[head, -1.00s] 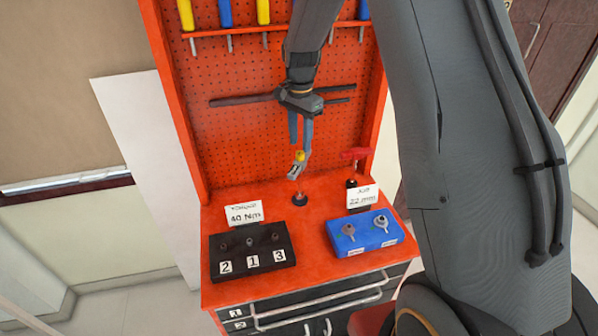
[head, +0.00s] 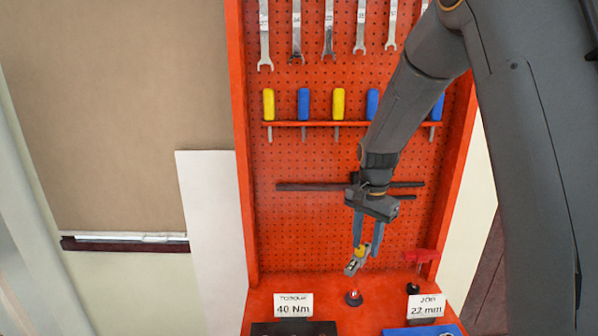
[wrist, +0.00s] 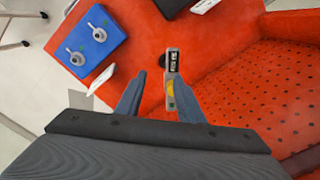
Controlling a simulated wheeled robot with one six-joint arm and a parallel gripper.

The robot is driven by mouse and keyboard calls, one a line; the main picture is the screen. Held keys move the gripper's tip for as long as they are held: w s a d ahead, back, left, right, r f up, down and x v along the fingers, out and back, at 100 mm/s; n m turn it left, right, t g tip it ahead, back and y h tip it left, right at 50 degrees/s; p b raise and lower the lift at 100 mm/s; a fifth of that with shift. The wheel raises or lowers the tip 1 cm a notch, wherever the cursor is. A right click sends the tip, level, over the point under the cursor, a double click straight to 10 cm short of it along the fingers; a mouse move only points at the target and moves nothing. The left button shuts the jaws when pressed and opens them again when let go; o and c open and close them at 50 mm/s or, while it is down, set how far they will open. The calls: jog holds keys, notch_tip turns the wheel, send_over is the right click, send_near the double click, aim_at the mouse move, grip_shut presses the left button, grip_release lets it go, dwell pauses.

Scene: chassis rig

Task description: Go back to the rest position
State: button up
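My gripper (head: 366,245) hangs in front of the red pegboard, above the back of the red bench, pointing down. Its two fingers are apart in the wrist view (wrist: 158,108). A small grey and yellow piece (head: 356,262) shows just below the fingertips. In the wrist view this piece (wrist: 172,67) appears between the fingers, close to the right finger, with a wide gap to the left one. A small stand with a dark base (head: 354,299) is under it; I cannot tell whether the piece rests on it.
The pegboard (head: 300,220) carries wrenches (head: 328,30), yellow and blue-handled tools (head: 338,103) and dark bars. A red-handled tool (head: 420,256) stands right of the gripper. Signs reading 40 Nm (head: 293,305) and 22 mm (head: 426,306) stand in front. A blue block (wrist: 91,42) holds two metal parts.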

jog(key=s+f+n+b, duration=0.3)
jog(key=s+n+b, duration=0.1)
jog(key=s, duration=0.6)
jog(key=s+f+n+t+b, duration=0.1)
jog(key=s+f+n+b, duration=0.3)
jog(key=s, duration=0.6)
jog(key=shift+s+f+n, duration=0.15)
jog(key=shift+f+n, duration=0.1)
jog(key=shift+n, duration=0.35)
jog(key=m+g+p, duration=0.1)
jog(key=m+p, duration=0.8)
jog(key=m, duration=0.9)
send_near(360, 248)
jog(key=shift+w+f+b, duration=0.2)
jog(key=shift+f+b, duration=2.3)
jog(key=shift+f, duration=2.25)
jog(key=shift+c, duration=0.3)
jog(key=shift+s, duration=0.1)
jog(key=c, duration=0.4)
